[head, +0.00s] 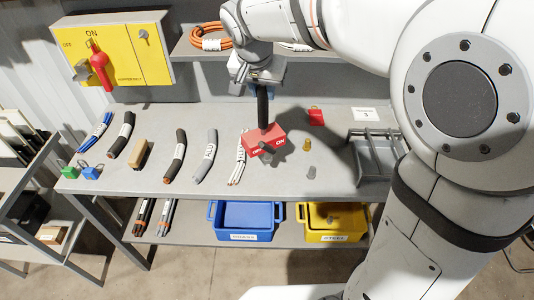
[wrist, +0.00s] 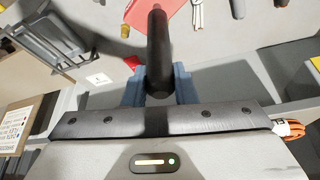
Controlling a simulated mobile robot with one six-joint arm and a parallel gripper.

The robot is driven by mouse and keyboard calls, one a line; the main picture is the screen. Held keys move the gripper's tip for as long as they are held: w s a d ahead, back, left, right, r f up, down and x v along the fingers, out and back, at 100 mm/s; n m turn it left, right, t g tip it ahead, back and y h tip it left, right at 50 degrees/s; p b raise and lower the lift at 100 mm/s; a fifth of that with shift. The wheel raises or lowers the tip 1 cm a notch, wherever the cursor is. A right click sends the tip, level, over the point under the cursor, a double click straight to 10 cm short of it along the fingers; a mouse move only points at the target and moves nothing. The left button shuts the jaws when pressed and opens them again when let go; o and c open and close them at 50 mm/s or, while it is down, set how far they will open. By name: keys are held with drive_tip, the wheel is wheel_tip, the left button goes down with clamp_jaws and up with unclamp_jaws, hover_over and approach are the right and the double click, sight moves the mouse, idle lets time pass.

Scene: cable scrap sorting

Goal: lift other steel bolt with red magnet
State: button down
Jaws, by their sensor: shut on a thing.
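My gripper (head: 261,86) is shut on the black handle (head: 263,106) of the red magnet (head: 266,139). In the wrist view, the blue-grey fingers of my gripper (wrist: 159,83) stand on both sides of the handle (wrist: 157,40). The red magnet (wrist: 178,10) is partly cut off there. A grey steel bolt (head: 265,158) shows at the magnet's lower front edge; I cannot tell whether it touches the magnet. Another grey bolt (head: 311,172) stands on the bench, right of the magnet. A brass-coloured bolt (head: 307,145) stands behind that one.
Cable pieces (head: 173,158) lie left of the magnet. A grey rack (head: 372,158) stands at the right. A blue brass bin (head: 246,223) and a yellow steel bin (head: 330,222) sit on the lower shelf; a small grey thing is in the yellow bin. A red block (head: 316,117) lies behind.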

drive_tip(key=shift+r, duration=0.15)
drive_tip(key=s+d+b, duration=0.1)
drive_tip(key=s+d, duration=0.2)
drive_tip(key=d, duration=1.2)
drive_tip(key=shift+d+b, duration=0.4)
idle(1.0)
drive_tip(key=shift+f, duration=0.2)
idle(0.7)
wheel_tip(320, 180, down, 8)
drive_tip(key=b, duration=0.6)
drive_tip(key=shift+r+b, duration=0.25)
drive_tip(key=shift+b, duration=0.05)
drive_tip(key=shift+f+b, duration=0.5)
drive_tip(key=shift+f, duration=0.05)
idle(2.2)
